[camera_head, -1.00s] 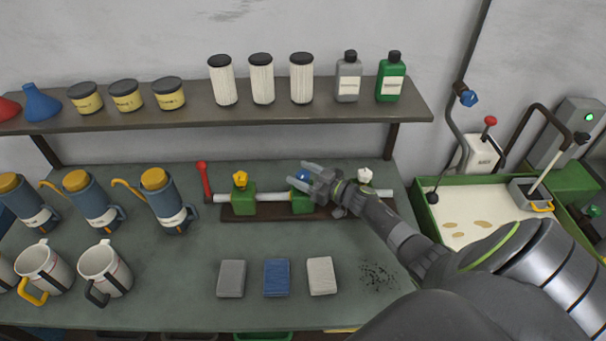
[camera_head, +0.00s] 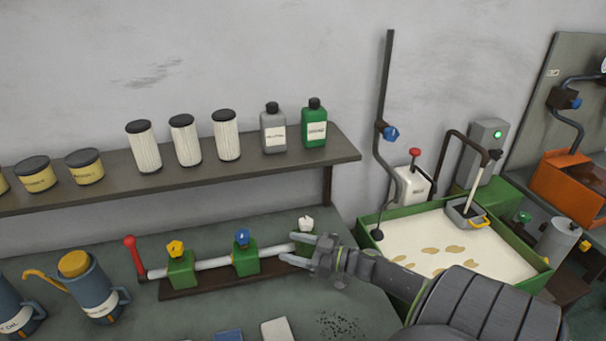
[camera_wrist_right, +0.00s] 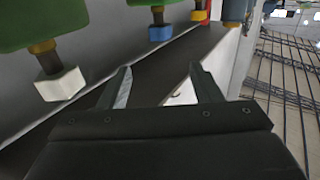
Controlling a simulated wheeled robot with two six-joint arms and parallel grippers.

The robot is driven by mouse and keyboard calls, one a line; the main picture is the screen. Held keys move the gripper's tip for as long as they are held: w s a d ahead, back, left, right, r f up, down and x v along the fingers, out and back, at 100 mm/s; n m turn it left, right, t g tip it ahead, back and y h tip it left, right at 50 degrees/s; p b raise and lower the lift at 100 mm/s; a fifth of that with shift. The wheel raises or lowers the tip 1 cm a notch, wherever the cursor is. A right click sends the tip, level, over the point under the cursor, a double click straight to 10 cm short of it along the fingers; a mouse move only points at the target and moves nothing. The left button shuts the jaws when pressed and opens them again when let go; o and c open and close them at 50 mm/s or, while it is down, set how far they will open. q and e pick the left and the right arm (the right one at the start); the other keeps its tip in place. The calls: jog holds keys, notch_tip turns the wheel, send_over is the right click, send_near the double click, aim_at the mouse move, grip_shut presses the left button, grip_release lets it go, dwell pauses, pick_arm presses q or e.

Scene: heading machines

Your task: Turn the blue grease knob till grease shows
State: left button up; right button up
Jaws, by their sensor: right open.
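The blue grease knob (camera_head: 241,237) stands on top of the middle green block (camera_head: 246,262) of a pale rail on the bench. A yellow knob (camera_head: 175,248) tops the left block and a white knob (camera_head: 306,223) the right one. My right gripper (camera_head: 308,251) is open and empty, right of the blue knob and apart from it, in front of the white-knobbed block. In the right wrist view, the blue knob (camera_wrist_right: 160,33) lies beyond the open fingertips and the white knob (camera_wrist_right: 60,84) is at left. I cannot make out any grease at the blue knob. My left gripper is out of view.
A red lever (camera_head: 134,257) stands at the rail's left end. A shelf (camera_head: 190,178) with filters and bottles hangs above. A green-rimmed tray (camera_head: 386,278) lies to the right. Blue oil can (camera_head: 92,290) stands at left; cloths lie in front.

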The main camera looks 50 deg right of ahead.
jog(key=shift+v, duration=1.05)
